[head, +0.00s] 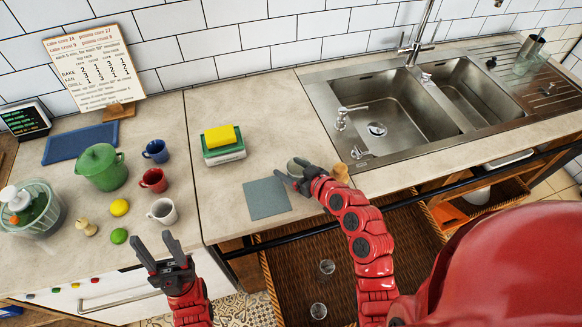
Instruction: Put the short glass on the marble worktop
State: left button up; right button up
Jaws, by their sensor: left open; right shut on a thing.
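The marble worktop (262,110) is pale beige and runs from the left counter to the sink. My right gripper (292,172) is over the worktop's front part, at the right edge of a grey square mat (267,198). It is shut on a small, see-through, grey-looking thing that appears to be the short glass (299,164). The fingers partly hide it, and I cannot tell whether it touches the worktop. My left gripper (158,250) is open and empty, in front of the left counter's edge.
A yellow sponge on a green-and-white block (223,152) stands behind the mat. A small wooden thing (341,172) is right beside my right gripper. Mugs, a green pot (101,166) and fruit fill the left counter. Two clear glasses (327,267) are in the basket below. The sink (400,105) is at right.

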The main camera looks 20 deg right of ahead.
jog(key=shift+f, duration=0.15)
jog(key=o, duration=1.4)
jog(key=shift+o, duration=0.2)
jog(key=shift+r, duration=0.25)
jog(key=shift+s+d+f, duration=0.1)
jog(key=shift+s+d, duration=0.1)
jog(key=shift+s, duration=0.05)
jog(key=b+v, duration=0.3)
jog(key=v, duration=0.3)
jog(key=shift+d, duration=0.1)
jog(key=v, duration=0.2)
jog(key=p+v, duration=0.1)
jog(key=v, duration=0.1)
jog(key=shift+r, duration=0.4)
jog(key=shift+s+d+r+p, duration=0.1)
jog(key=shift+s+r+p, duration=0.05)
jog(key=shift+s+p, duration=0.5)
